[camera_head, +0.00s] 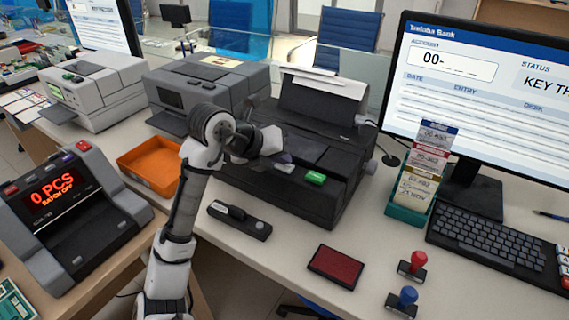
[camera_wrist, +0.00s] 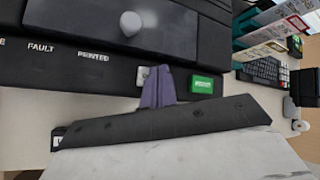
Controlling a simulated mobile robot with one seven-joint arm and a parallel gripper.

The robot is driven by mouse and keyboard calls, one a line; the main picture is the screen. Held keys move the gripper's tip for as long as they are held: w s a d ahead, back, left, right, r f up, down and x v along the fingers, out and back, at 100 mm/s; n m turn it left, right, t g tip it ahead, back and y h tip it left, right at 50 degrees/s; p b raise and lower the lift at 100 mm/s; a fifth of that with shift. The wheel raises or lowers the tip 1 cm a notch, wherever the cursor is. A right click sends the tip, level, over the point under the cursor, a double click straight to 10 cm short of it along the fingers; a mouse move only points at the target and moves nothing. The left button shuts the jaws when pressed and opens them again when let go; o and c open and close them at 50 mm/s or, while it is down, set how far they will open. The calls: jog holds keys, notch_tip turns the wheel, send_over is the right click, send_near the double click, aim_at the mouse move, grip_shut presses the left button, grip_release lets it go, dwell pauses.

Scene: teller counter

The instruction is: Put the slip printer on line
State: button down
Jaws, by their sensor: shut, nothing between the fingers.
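The black printer (camera_head: 310,150), which I take to be the slip printer, stands mid-counter with a pale slip in its upright back. Its front panel has a green button (camera_head: 315,177) and, left of it, a small white button (camera_head: 284,168). The wrist view shows the same green button (camera_wrist: 205,86) and white button (camera_wrist: 141,76), with the words FAULT and PRINTED to their left. My gripper (camera_head: 284,158) is shut and empty, its purple-grey fingertips (camera_wrist: 157,86) at the white button and partly covering it. I cannot tell whether they touch. The status lights' state is unclear.
A grey printer (camera_head: 205,85) and an orange tray (camera_head: 152,165) stand left of my arm. A small black device (camera_head: 240,220), a red pad (camera_head: 336,267) and two stamps (camera_head: 412,265) lie in front. A teal card holder (camera_head: 408,205), monitor and keyboard (camera_head: 500,240) stand right.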

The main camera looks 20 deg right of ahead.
aim_at(281, 168)
jog(key=shift+r, duration=0.1)
jog(key=shift+r+p, duration=0.45)
jog(key=shift+r, duration=0.35)
jog(key=shift+r+p, duration=1.5)
jog(key=shift+r, duration=1)
